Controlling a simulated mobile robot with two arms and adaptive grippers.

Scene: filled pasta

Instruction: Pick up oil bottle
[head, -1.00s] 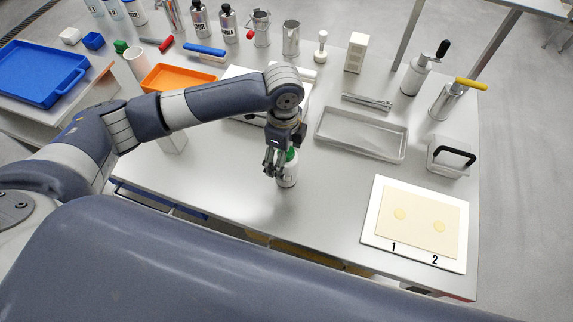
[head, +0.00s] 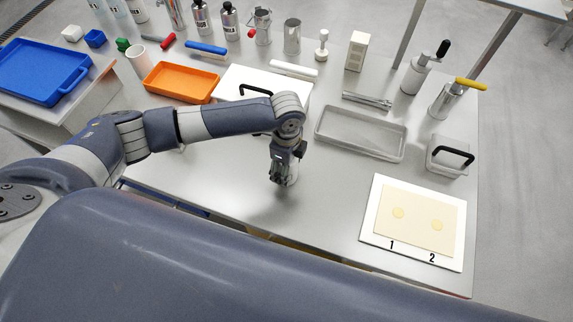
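A small whitish bottle (head: 293,175), which showed a green cap a second ago, stands near the front middle of the steel table. It is likely the oil bottle, but no label can be read. My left gripper (head: 278,178) points down right at the bottle and hides most of it, including the cap. I cannot tell whether the fingers are around the bottle or beside it, or whether they are closed. My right gripper is not in view.
A white box with a black handle (head: 240,78) and an orange tray (head: 168,83) lie behind my arm. A steel tray (head: 345,145) and a white board with pasta dough (head: 370,222) lie to the right. Several metal bottles and tools line the back.

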